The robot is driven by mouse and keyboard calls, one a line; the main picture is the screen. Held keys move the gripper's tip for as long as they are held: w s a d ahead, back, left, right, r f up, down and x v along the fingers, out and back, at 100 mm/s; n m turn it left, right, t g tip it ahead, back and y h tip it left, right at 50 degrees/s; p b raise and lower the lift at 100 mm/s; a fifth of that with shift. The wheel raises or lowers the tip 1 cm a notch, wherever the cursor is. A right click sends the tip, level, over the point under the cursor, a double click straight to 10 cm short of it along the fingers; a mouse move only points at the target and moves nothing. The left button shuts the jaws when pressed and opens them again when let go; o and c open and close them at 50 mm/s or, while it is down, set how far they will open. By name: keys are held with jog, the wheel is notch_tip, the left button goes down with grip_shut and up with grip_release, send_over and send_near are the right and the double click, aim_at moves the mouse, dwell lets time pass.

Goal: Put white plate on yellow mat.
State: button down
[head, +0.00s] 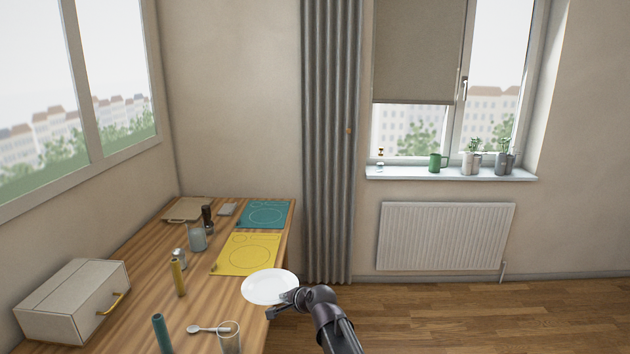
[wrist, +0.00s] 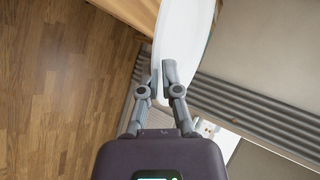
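The white plate (head: 268,287) is over the right edge of the wooden table in the head view, just in front of the yellow mat. My gripper (head: 287,302) is at the plate's right front rim. In the wrist view my gripper (wrist: 162,84) has its fingers on either side of the rim of the white plate (wrist: 182,45), shut on it. The yellow mat (head: 262,256) lies flat on the table and has drawn outlines on it. The plate looks to be held above the table, but its height is hard to tell.
A teal mat (head: 265,214) lies behind the yellow one. A glass jar (head: 197,237), a yellow bottle (head: 178,276), a teal bottle (head: 161,333), a spoon (head: 207,330) and a drinking glass (head: 229,338) stand or lie on the table (head: 225,295). A box with a yellow handle (head: 72,301) is at left.

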notch_tip(320, 180, up, 3)
jog(key=shift+r+p, duration=0.2)
jog(key=shift+p, duration=1)
jog(key=shift+s, duration=0.1)
